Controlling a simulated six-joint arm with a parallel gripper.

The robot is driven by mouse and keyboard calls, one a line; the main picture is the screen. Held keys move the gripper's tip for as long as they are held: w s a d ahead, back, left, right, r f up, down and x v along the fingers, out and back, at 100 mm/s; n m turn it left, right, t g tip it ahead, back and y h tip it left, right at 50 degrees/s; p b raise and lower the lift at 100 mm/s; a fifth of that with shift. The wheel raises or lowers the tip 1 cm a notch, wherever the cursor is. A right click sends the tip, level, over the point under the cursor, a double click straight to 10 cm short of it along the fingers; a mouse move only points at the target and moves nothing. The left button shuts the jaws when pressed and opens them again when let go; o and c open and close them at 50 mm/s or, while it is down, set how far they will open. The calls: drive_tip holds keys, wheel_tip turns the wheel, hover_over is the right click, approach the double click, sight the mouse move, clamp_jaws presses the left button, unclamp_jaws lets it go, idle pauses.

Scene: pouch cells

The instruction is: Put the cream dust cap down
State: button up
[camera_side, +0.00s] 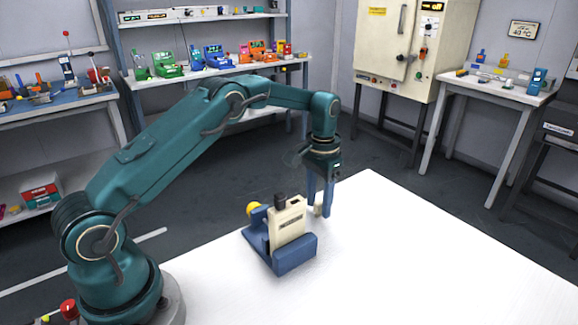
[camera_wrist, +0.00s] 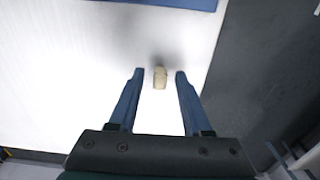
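The cream dust cap (camera_side: 318,210) is a small pale piece on the white table, beside the blue holder. In the wrist view the dust cap (camera_wrist: 160,77) lies between my fingertips, with a gap on each side. My gripper (camera_side: 320,207) points down at the table, its blue fingers around the cap. The wrist view shows my gripper (camera_wrist: 160,74) open, neither finger touching the cap. A near finger partly hides the cap in the side view.
The white table (camera_side: 430,260) is clear at the right and front. The table's far edge is close behind my gripper.

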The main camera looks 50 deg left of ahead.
sight(319, 202)
wheel_tip(319, 202, up, 8)
drive_tip(key=shift+f, duration=0.1)
drive_tip(key=s+d+r+t, duration=0.3)
drive_tip(key=s+d+r, duration=0.2)
drive_tip(key=s+r, duration=0.6)
drive_tip(key=s+d+f+t, duration=0.1)
drive_tip(key=s+f, duration=0.1)
drive_tip(key=s, duration=0.4)
drive_tip(key=s+d+f+t, duration=0.1)
drive_tip(key=s+f, duration=0.1)
drive_tip(key=s, duration=0.4)
drive_tip(key=shift+s+f+t, duration=0.3)
drive_tip(key=shift+s+f, duration=0.05)
